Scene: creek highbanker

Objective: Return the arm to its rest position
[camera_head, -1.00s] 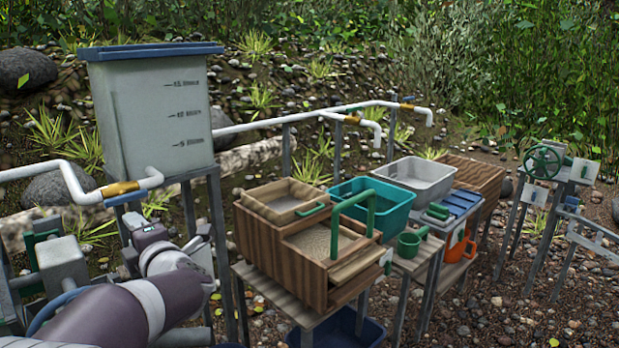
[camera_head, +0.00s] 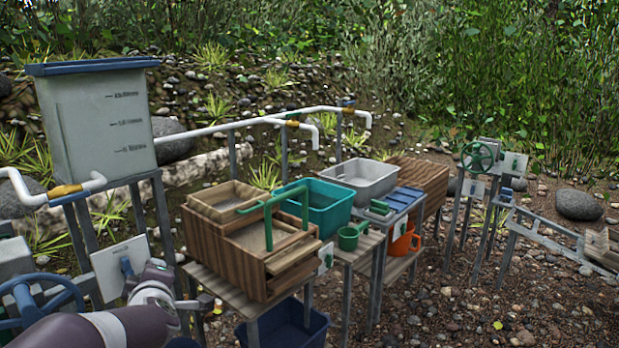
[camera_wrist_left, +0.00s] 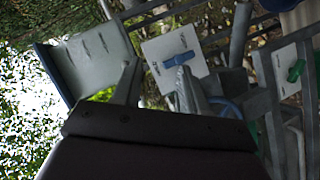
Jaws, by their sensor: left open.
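My left arm (camera_head: 95,328) comes in at the lower left of the head view, bent beside the stand under the grey tank. My left gripper (camera_wrist_left: 158,88) shows its two grey fingers spread apart in the left wrist view, with nothing between them. A white plate with a blue lever (camera_wrist_left: 180,60) is beyond the fingertips in that view. In the head view the gripper's fingers cannot be made out clearly. My right gripper is not in view.
The grey tank (camera_head: 100,120) stands just behind my left arm, with a blue handwheel (camera_head: 38,300) at far left. The wooden sluice box (camera_head: 225,255), teal tub (camera_head: 325,215) and grey basin (camera_head: 362,180) stand to the right. Open gravel (camera_head: 480,305) lies at lower right.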

